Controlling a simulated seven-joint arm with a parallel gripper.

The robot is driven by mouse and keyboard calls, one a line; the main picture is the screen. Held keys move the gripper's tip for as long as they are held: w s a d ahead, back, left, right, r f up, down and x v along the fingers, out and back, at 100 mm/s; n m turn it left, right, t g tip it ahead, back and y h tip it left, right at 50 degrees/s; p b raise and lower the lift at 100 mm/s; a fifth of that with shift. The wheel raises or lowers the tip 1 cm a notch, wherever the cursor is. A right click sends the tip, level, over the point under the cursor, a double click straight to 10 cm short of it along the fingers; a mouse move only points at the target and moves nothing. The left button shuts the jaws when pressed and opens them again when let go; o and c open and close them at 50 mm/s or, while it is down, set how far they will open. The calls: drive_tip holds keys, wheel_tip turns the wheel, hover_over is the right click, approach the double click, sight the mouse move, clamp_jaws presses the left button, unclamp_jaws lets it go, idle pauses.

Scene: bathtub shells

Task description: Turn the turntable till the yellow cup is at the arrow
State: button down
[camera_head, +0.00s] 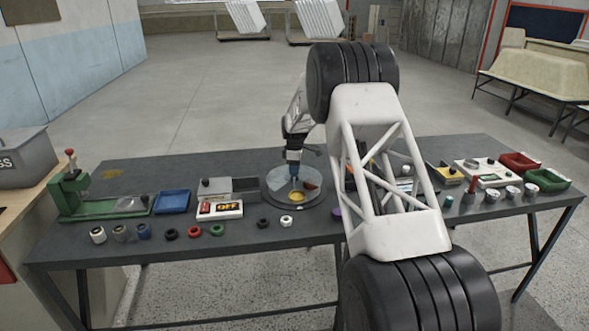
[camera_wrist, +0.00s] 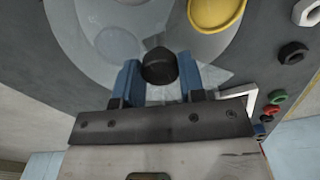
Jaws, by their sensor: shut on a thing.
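The turntable (camera_head: 275,196) is a round grey disc on the dark table. The yellow cup (camera_head: 296,196) is on the disc's near side in the head view. In the wrist view the yellow cup (camera_wrist: 215,10) is at the top, partly cut off by the frame edge. My gripper (camera_wrist: 158,75) has its blue fingers shut on a black knob (camera_wrist: 158,62) on the turntable. In the head view my gripper (camera_head: 295,178) reaches down onto the disc. A white-edged shape (camera_wrist: 252,100) shows beside the right finger; I cannot tell if it is the arrow.
A blue tray (camera_head: 172,201) is further left. My arm hides table space right of the turntable.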

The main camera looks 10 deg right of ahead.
drive_tip(key=shift+r, duration=0.1)
drive_tip(key=c, duration=0.7)
unclamp_jaws()
drive_tip(key=shift+r, duration=3.85)
drive_tip(key=shift+s+r, duration=0.1)
